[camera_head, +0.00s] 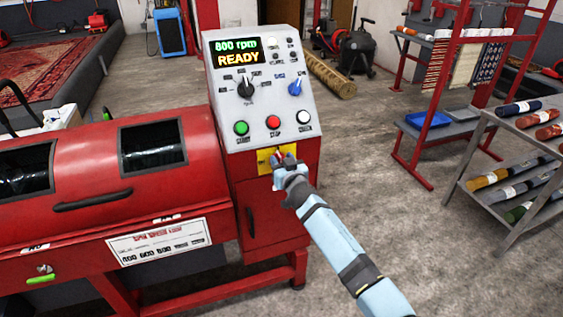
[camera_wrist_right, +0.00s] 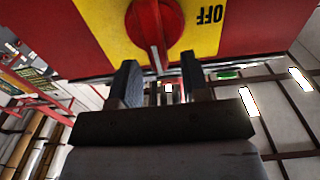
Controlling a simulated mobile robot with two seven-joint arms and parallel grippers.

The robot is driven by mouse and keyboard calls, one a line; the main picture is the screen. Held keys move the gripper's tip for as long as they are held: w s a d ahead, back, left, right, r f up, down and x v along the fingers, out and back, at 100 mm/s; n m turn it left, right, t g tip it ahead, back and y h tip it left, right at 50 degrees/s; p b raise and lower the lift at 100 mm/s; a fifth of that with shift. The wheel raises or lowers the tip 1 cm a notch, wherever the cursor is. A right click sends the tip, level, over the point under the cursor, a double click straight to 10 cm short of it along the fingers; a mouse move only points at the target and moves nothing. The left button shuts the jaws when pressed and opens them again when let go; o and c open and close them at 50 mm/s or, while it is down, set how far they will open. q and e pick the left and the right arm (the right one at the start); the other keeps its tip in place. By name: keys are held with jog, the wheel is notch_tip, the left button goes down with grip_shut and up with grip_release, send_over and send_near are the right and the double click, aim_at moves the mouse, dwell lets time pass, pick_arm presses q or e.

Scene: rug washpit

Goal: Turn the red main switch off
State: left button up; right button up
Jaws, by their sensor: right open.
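The red main switch (camera_wrist_right: 155,28) is a round rotary knob with a raised grip bar on a yellow plate (camera_wrist_right: 94,16). The word OFF shows upside down on the plate, right of the knob in the right wrist view. In the head view the yellow plate (camera_head: 264,160) sits low on the red cabinet, below the grey control panel (camera_head: 262,90), and my right gripper (camera_head: 281,158) covers most of the knob. In the right wrist view my right gripper (camera_wrist_right: 160,82) is open, its fingers on either side of the knob's lower end. Contact cannot be told. My left gripper is not in view.
The panel display (camera_head: 236,51) reads 800 rpm READY. Green, red and white buttons (camera_head: 274,122) lie above the switch. The red machine drum (camera_head: 90,180) stands left. Grey floor between is clear.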

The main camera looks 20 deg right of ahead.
aim_at(269, 161)
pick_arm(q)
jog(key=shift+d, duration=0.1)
pick_arm(e)
jog(key=shift+w, duration=0.35)
grip_shut()
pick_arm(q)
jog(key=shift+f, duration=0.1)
pick_arm(e)
jog(key=shift+a, duration=0.1)
pick_arm(q)
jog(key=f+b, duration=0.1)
jog(key=b, duration=0.1)
jog(key=shift+b, duration=0.35)
pick_arm(e)
jog(key=a+f+n, duration=0.1)
jog(key=n, duration=0.5)
jog(key=f+n, duration=0.1)
jog(key=n, duration=0.5)
jog(key=a+f+n, duration=0.1)
jog(key=n, duration=0.5)
jog(key=shift+s+a, duration=0.1)
jog(key=shift+a, duration=0.25)
